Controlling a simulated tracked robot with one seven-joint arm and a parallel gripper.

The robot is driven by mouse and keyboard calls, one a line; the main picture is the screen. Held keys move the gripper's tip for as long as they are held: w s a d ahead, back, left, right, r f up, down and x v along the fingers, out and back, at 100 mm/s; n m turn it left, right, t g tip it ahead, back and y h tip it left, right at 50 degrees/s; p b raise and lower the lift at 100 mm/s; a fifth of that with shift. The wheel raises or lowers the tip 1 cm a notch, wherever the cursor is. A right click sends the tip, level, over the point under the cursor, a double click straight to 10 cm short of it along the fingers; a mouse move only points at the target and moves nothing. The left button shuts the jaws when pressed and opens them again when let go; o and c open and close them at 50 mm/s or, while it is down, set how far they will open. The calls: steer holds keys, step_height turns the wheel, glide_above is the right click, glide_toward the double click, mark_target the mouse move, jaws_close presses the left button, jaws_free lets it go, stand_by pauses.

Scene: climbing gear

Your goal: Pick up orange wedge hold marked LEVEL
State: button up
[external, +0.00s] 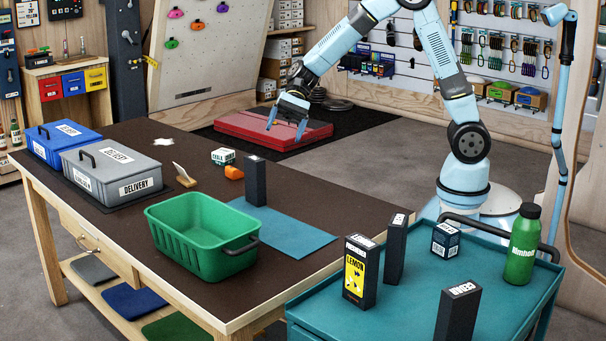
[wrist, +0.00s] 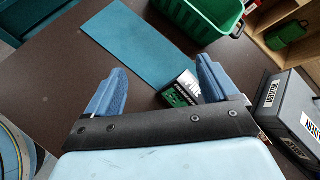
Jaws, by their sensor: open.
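A small orange piece (external: 234,172), which looks like the wedge hold, lies on the dark table in the external view. Any marking on it is too small to read. It stands in front of a small white-and-green box (external: 223,156) and left of a tall dark box (external: 255,180). My gripper (external: 285,129) is open and empty, raised at the table's far side, to the right of and beyond the orange piece. In the wrist view the open jaws (wrist: 160,66) have a dark-and-green box (wrist: 181,90) showing near the right finger. I do not see the orange piece there.
A green basket (external: 190,255) and a blue mat (external: 290,235) are on the table. A teal cart (external: 400,310) holds boxes and a green bottle (external: 522,245).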

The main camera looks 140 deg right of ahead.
steer(key=s+d+f+m+t+h, duration=0.1)
steer(key=s+d+f+m, duration=0.3)
steer(key=d, duration=0.5)
steer(key=s+d+f+m+t+h, duration=0.1)
steer(key=s+d+f+m+h, duration=0.2)
steer(key=d, duration=0.5)
steer(key=s+d+f+m+t+h, duration=0.1)
steer(key=s+d+f+m+h, duration=0.1)
steer(key=s+d+f+m, duration=0.3)
steer(key=shift+s+d+f+m+t, duration=0.15)
steer(key=shift+s+d+f, duration=0.3)
steer(key=shift+d+f, duration=0.3)
steer(key=shift+s+d+f+m+t, duration=0.1)
steer(key=shift+s+d+f, duration=0.35)
steer(key=shift+d+f, duration=0.3)
steer(key=shift+s+d+f+m+t, duration=0.1)
steer(key=shift+s+d+f+t, duration=0.05)
steer(key=shift+s+d+f, duration=0.55)
glide_toward(234, 170)
steer(key=w+d+f, duration=0.2)
steer(key=shift+w+d+f, duration=0.2)
steer(key=shift+w+d, duration=0.2)
steer(key=shift+f+x, duration=0.2)
steer(key=shift+x, duration=2.45)
steer(key=shift+s, duration=0.15)
steer(key=c, duration=1.1)
